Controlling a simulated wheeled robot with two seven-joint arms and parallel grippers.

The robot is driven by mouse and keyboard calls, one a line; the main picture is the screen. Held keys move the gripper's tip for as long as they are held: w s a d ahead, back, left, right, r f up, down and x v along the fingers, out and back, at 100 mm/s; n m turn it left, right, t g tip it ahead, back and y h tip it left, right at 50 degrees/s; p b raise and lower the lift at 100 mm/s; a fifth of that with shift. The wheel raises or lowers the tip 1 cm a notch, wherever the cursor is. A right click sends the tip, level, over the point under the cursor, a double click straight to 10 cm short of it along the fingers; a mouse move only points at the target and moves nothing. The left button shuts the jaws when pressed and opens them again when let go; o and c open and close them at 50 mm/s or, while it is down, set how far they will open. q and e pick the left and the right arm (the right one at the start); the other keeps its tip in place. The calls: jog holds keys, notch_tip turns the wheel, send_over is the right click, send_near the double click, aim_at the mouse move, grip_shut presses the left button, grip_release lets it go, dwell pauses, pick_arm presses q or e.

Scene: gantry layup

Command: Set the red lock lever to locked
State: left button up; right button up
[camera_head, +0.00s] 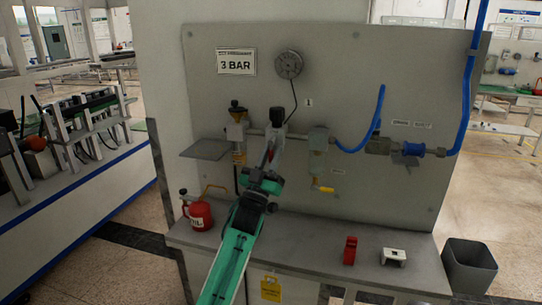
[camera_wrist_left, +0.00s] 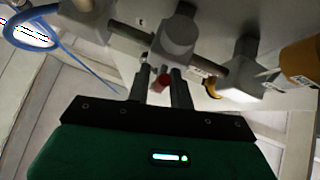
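The red lock lever (camera_wrist_left: 163,81) shows as a small red piece under a grey valve body (camera_wrist_left: 176,38) in the left wrist view. In the head view a bit of red (camera_head: 270,153) shows just beyond my fingers, below the grey body (camera_head: 275,131) on the panel's pipe line. My left gripper (camera_head: 268,165) is at the lever; in the wrist view its two fingers (camera_wrist_left: 162,88) stand apart on either side of the red piece, with a gap visible. Contact cannot be told. The lever's setting is unclear, partly hidden by my gripper. My right gripper is not in view.
The grey panel carries a gauge (camera_head: 289,65), a "3 BAR" sign (camera_head: 236,62), a brass-coloured unit (camera_head: 237,135), a clear bowl (camera_head: 318,155) and a blue hose (camera_head: 362,140). A red can (camera_head: 200,215), red block (camera_head: 350,250) and white bracket (camera_head: 393,256) stand on the shelf.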

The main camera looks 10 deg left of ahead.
pick_arm(q)
jog(key=shift+s+a+f, duration=0.1)
jog(key=shift+s+f, duration=0.2)
jog(key=shift+f, duration=0.15)
jog(key=b+v, duration=0.3)
jog(key=v, duration=0.9)
jog(key=shift+s+f, duration=0.2)
jog(key=shift+s, duration=0.2)
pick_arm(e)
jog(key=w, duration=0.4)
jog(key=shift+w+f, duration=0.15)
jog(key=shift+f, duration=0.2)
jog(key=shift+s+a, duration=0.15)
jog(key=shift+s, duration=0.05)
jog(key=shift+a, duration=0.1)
